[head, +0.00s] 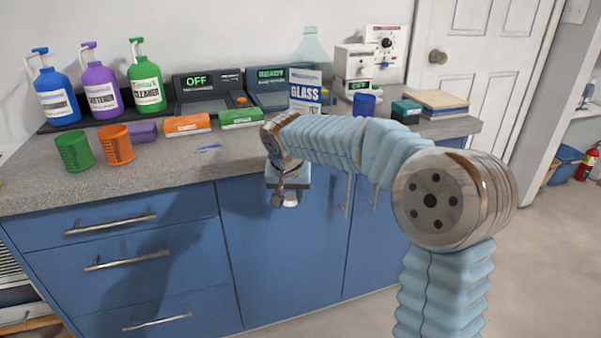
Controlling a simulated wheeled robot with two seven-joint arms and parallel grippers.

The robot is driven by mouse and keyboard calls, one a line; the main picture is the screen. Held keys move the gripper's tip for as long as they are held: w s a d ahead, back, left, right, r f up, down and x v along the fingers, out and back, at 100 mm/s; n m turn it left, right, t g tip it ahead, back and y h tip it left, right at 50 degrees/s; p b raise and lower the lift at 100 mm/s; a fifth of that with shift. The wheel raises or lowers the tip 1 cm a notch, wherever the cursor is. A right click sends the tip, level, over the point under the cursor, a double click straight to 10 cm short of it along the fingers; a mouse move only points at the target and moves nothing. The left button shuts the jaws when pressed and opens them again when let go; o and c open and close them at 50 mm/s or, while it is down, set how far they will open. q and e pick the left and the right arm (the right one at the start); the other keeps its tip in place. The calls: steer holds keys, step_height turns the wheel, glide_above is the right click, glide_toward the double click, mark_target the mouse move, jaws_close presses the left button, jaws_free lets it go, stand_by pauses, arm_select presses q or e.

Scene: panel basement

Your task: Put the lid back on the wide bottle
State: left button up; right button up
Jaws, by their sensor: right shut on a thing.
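A pale translucent blue bottle shape (311,48) with a narrow neck and wide shoulders shows at the back of the counter. A blue and white GLASS label (305,93) shows just below it; I cannot tell if both are one container. No lid shows on the neck. My right gripper (289,198) points down in front of the counter's front edge, below the counter top and apart from the bottle. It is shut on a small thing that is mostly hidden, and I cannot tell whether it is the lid. My left gripper is out of view.
A blue cup (365,105) is at the right. The front middle of the grey counter (190,170) is mostly clear.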

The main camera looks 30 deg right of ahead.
steer(key=s+a+f+n, duration=0.2)
steer(key=a+f, duration=0.1)
steer(key=f, duration=0.3)
steer(key=s+a+f+n+y, duration=0.1)
steer(key=s+a+f+n, duration=0.1)
steer(key=a+f, duration=0.2)
steer(key=s+a+f+n+y, duration=0.1)
steer(key=s+a+f+n, duration=0.1)
steer(key=f, duration=0.7)
steer(key=shift+a+f+t, duration=0.2)
steer(key=shift+a+t, duration=0.1)
steer(key=shift+a, duration=0.35)
